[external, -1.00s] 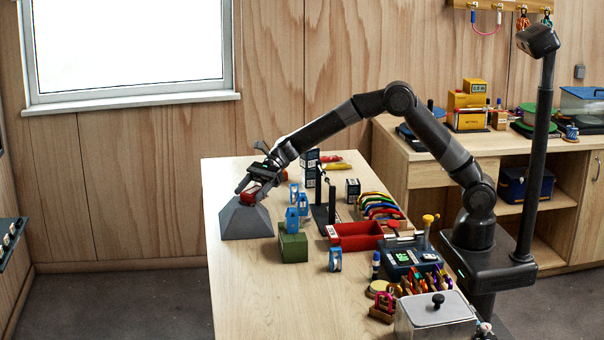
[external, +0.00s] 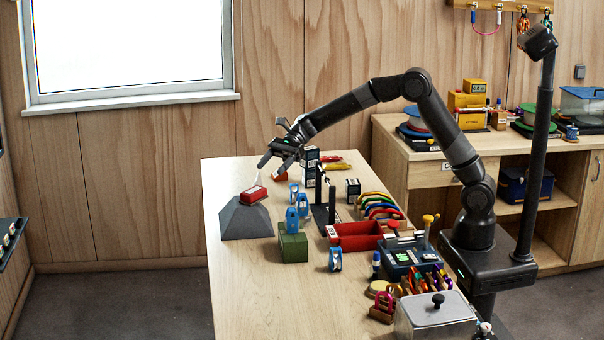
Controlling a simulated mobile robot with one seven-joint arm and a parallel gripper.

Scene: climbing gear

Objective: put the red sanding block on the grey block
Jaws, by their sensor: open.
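The red sanding block (external: 254,194) lies on top of the grey block (external: 246,221), a dark grey piece with sloping sides near the left edge of the table. My gripper (external: 266,164) is open and empty, above and a little to the right of the red block, apart from it. The fingers point down and to the left. Nothing shows between them.
A green block (external: 293,247) and blue pieces (external: 297,217) stand just right of the grey block. Black boxes (external: 311,166) stand behind. A red tray (external: 355,236) lies farther right. The table's front left is clear.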

